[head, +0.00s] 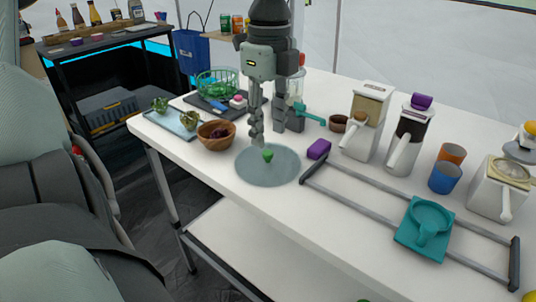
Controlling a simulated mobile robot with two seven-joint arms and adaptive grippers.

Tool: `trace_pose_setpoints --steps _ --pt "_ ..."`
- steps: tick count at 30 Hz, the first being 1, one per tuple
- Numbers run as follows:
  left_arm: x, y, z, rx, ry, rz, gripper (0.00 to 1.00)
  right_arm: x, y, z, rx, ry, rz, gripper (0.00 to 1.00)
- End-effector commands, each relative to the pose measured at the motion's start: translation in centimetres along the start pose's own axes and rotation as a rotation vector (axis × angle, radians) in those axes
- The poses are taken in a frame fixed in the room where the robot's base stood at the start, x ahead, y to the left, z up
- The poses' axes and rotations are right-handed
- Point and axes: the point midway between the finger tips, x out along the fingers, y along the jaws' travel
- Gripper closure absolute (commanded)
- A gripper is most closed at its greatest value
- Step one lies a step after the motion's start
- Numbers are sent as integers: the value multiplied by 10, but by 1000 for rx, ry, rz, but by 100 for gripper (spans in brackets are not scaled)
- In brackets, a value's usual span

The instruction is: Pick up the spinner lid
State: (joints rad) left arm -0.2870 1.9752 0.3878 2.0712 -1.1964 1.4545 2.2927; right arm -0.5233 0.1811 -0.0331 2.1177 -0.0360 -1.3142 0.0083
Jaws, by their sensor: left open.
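The spinner lid (252,172) is a translucent grey-blue disc with a small green knob (267,156) at its middle. It lies flat on the white table near the front edge. My left gripper (268,137) points down from above, fingers apart and empty, with its tips over the back part of the lid near the knob. I cannot tell the exact gap between the tips and the knob. My right gripper is not in view.
A wooden bowl (214,143) stands left of the lid, and a purple block (318,149) lies to its right. A green basket (218,82) stands behind left. A grey rail frame (395,192), a teal holder (409,238) and white dispensers (364,135) fill the right.

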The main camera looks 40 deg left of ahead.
Motion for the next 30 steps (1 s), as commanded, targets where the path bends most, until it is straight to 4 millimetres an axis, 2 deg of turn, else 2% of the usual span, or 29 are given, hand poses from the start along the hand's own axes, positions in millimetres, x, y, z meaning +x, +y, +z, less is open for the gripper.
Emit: trace_pose_setpoints --steps 8,17,27,30 --pt "40 3 0 -2 4 2 57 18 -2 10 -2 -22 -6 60" --pt "45 3 1 -2 3 -1 57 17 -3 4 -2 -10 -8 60" --pt "45 3 1 -1 3 -1 100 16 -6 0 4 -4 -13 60" --pt "44 3 1 -1 3 -1 100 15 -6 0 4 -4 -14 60"
